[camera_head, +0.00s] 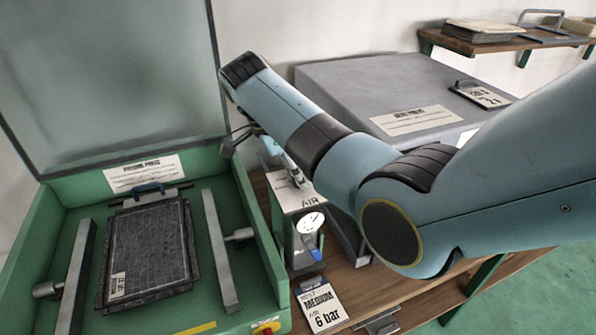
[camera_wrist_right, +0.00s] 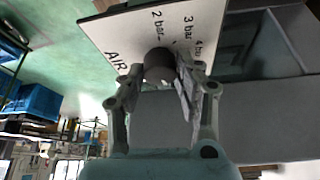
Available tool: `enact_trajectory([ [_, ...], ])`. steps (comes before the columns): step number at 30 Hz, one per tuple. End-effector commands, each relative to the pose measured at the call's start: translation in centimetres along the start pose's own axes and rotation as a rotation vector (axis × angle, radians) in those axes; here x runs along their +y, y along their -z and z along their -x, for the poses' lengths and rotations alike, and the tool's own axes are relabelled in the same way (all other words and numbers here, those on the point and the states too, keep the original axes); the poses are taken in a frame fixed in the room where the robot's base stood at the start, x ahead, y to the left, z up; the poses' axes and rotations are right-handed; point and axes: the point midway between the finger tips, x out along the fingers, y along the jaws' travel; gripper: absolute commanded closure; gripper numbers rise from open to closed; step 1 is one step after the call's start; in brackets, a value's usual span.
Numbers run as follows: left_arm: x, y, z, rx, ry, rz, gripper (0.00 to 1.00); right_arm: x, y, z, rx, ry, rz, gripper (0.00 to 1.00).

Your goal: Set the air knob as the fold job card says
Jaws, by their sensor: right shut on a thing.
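The air knob (camera_wrist_right: 160,66) is a dark round knob on a white plate marked AIR (camera_wrist_right: 110,42), with 2 bar, 3 bar and 4 bar labels in the right wrist view. My right gripper (camera_wrist_right: 160,78) is shut on the knob, a finger on each side. Its pointer and the rest of the scale are hidden. In the head view my right arm covers most of the gripper and knob. A job card (camera_head: 322,306) at the bottom reads MEDIUM and 6 bar; its small top line is hard to read. My left gripper is not seen.
A round gauge (camera_head: 310,222) sits below the AIR plate; its reading is unclear. A green press (camera_head: 262,250) with raised lid holds a dark panel (camera_head: 148,248) at left. A grey box (camera_head: 350,82) bears another card (camera_head: 480,94), hard to read. A shelf (camera_head: 500,40) is behind.

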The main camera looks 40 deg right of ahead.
Motion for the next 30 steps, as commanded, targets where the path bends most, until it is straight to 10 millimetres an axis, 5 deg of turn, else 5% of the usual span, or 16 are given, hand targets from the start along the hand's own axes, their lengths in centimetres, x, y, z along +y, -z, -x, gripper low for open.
enact_trajectory([
  [23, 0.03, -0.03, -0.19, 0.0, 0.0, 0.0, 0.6, -0.05, -0.05, -0.01, -0.002, -0.04, -0.097, 0.98],
  [24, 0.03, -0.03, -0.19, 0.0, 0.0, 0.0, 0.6, -0.05, -0.05, -0.01, -0.002, -0.04, -0.097, 0.64],
  [30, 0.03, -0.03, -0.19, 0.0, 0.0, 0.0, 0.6, -0.04, -0.04, -0.01, -0.001, -0.04, -0.097, 0.44],
])
